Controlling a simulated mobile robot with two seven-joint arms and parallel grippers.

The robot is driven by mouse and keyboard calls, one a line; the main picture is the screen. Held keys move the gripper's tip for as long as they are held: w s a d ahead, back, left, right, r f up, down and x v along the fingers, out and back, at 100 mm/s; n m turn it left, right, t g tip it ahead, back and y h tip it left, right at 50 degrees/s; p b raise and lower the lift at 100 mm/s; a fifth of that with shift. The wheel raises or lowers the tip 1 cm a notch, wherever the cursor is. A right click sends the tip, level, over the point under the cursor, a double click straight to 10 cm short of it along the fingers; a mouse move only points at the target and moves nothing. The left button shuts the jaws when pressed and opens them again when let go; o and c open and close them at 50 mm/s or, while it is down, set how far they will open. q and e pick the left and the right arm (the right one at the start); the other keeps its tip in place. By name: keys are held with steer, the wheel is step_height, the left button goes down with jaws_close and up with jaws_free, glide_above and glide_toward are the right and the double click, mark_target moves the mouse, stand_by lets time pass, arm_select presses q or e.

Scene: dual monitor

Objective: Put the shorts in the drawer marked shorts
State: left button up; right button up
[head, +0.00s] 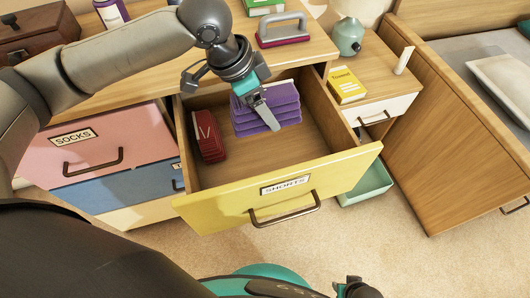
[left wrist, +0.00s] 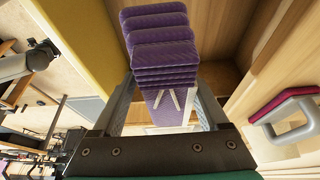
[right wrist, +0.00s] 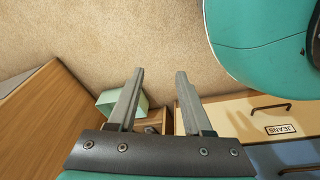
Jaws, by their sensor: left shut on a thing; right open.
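The purple folded shorts (head: 268,108) are inside the open yellow drawer (head: 230,205) labelled SHORTS. My left gripper (head: 262,110) reaches down into that drawer and is shut on the shorts; the left wrist view shows the purple folds (left wrist: 165,60) between its fingers. Whether the shorts touch the drawer floor I cannot tell. A folded red garment (head: 207,136) lies at the drawer's left side. My right gripper (right wrist: 155,100) is open and empty over the carpet, away from the drawer.
A pink drawer labelled SOCKS (head: 95,150) is at the left, with a blue drawer (head: 120,190) below it. A nightstand with a yellow box (head: 346,86) and a green bin (head: 366,183) are to the right.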

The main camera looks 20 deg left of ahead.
arm_select(q)
step_height(320, 180, down, 13)
steer(key=b, duration=0.5)
steer(key=shift+r+b, duration=0.1)
steer(key=shift+b, duration=0.3)
steer(key=shift+f+b, duration=0.9)
steer(key=shift+f, duration=1.4)
arm_select(e)
steer(key=w+a+r+t, duration=0.1)
steer(key=w+r, duration=0.2)
steer(key=r, duration=0.5)
steer(key=w+a+r, duration=0.2)
steer(key=w+r, duration=0.2)
steer(key=r, duration=0.3)
steer(key=shift+a+r+t+y, duration=0.3)
steer(key=shift+r+t, duration=0.1)
arm_select(q)
steer(key=shift+f, duration=0.1)
steer(key=o, duration=1.4)
arm_select(e)
steer(key=shift+f, duration=0.15)
